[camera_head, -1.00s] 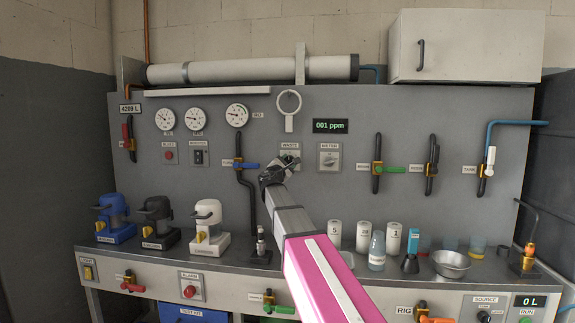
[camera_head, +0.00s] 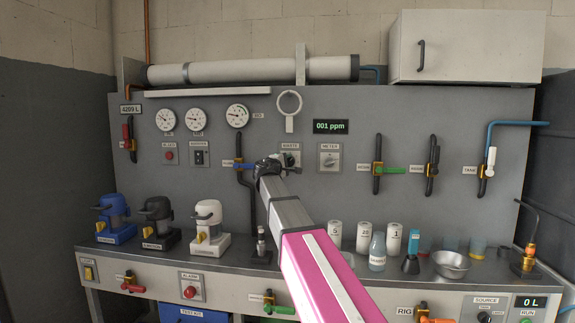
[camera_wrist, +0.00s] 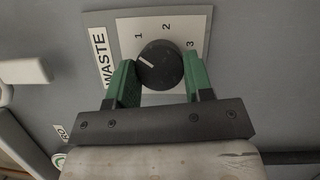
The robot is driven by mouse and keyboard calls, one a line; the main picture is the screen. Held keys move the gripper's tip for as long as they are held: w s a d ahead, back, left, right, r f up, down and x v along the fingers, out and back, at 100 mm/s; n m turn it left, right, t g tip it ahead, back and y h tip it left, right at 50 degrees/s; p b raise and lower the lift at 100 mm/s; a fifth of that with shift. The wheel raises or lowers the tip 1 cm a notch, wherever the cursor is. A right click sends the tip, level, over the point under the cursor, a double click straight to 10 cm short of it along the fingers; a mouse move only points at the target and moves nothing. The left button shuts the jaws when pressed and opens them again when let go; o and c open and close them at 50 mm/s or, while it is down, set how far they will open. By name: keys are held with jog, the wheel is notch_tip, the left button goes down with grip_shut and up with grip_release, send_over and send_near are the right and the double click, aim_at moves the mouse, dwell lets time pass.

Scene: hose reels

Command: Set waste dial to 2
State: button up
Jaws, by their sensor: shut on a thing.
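The waste dial is a round black knob (camera_wrist: 160,68) on a white plate marked WASTE, 1, 2 and 3 in the wrist view. Its white pointer line points up and left, toward the 1 side, away from the 2 at the top. My gripper (camera_wrist: 161,80) has its two green fingers on either side of the knob and is shut on it. In the head view the waste plate (camera_head: 291,149) is partly hidden by my gripper and wrist.
Bottles, white canisters and a metal bowl (camera_head: 451,264) stand on the bench below.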

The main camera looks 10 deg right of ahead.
jog(key=m+y, duration=0.1)
jog(key=m, duration=0.2)
jog(key=m+g, duration=0.1)
jog(key=m, duration=0.1)
jog(key=shift+r+m+g+y, duration=0.2)
jog(key=shift+m+g+y, duration=0.1)
jog(key=shift+m+y, duration=0.1)
jog(key=m+y, duration=0.1)
jog(key=m, duration=0.1)
jog(key=m+y, duration=0.1)
jog(key=m, duration=0.1)
jog(key=shift+s+d+y, duration=0.1)
jog(key=shift+d+y, duration=0.05)
jog(key=shift+y, duration=0.15)
dwell(0.3)
jog(key=o, duration=0.9)
jog(key=shift+r, duration=0.1)
jog(key=v, duration=1)
jog(key=shift+s+a+r, duration=0.2)
jog(key=shift+s+r, duration=0.05)
jog(key=shift+r, duration=0.05)
